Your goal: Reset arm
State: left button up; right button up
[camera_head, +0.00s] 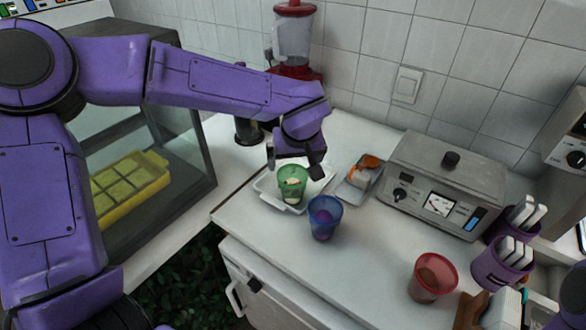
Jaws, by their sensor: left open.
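My purple left arm reaches in from the left across the counter. Its left gripper (295,168) is open, just above and behind the rim of a green cup (292,186). The green cup stands on a white tray (269,196) and has something pale inside. I cannot tell whether the fingers touch the cup. A blue cup (323,222) with a purple ball-like thing in it stands just in front of the tray. A red cup (432,278) with brown contents stands at the front right. My right gripper is not in view.
A small tray (350,193) with an orange and white item lies right of the gripper. A grey appliance (450,180) and purple holders (491,269) stand at the right. A red blender (293,40) is behind the arm. A glass case (204,165) stands left. The counter's middle is clear.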

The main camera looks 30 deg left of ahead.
pick_arm(q)
jog(key=shift+s+d+r, duration=0.1)
jog(key=shift+r, duration=0.3)
